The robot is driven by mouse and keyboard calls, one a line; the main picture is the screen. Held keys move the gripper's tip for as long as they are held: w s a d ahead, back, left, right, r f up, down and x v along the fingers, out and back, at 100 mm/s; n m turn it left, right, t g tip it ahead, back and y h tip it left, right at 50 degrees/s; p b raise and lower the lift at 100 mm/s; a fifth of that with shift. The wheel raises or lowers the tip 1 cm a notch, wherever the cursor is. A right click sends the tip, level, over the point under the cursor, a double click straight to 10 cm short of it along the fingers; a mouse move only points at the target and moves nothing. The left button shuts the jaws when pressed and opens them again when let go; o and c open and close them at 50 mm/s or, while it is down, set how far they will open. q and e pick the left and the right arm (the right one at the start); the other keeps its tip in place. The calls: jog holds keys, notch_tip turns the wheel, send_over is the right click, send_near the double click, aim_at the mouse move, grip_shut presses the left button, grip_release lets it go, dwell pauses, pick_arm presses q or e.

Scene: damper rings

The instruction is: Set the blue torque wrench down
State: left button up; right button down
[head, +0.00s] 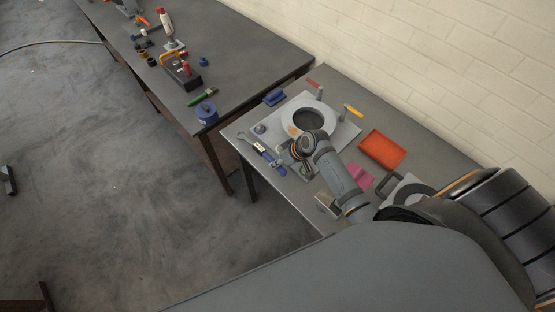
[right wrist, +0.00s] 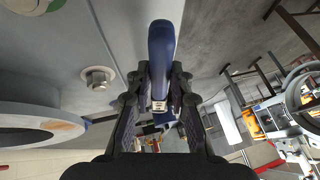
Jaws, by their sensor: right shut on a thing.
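The blue torque wrench (head: 270,158) has a grey head end and a pale scale, and shows at the left edge of the right-hand table. In the right wrist view its blue handle (right wrist: 162,48) runs between the fingers. My right gripper (head: 285,163) is shut on the wrench; in the right wrist view its fingertips (right wrist: 160,82) close around the handle. The wrist hides part of the wrench in the head view. I cannot tell whether the wrench touches the table (head: 237,128). My left gripper is not in view.
A grey plate (head: 346,132) with a large ring (head: 303,118) lies beside the wrench. A red-orange tray (head: 382,149), a pink cloth (head: 359,177) and a blue object (head: 275,97) are on the same table. Another table (head: 255,60) with several tools stands beyond.

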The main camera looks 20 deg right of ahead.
jog(key=shift+w+f+b, duration=0.1)
jog(key=shift+f+b, duration=0.55)
jog(key=shift+f, duration=0.7)
jog(key=c, duration=1.5)
grip_release()
jog(key=o, duration=0.5)
jog(key=shift+v, duration=6)
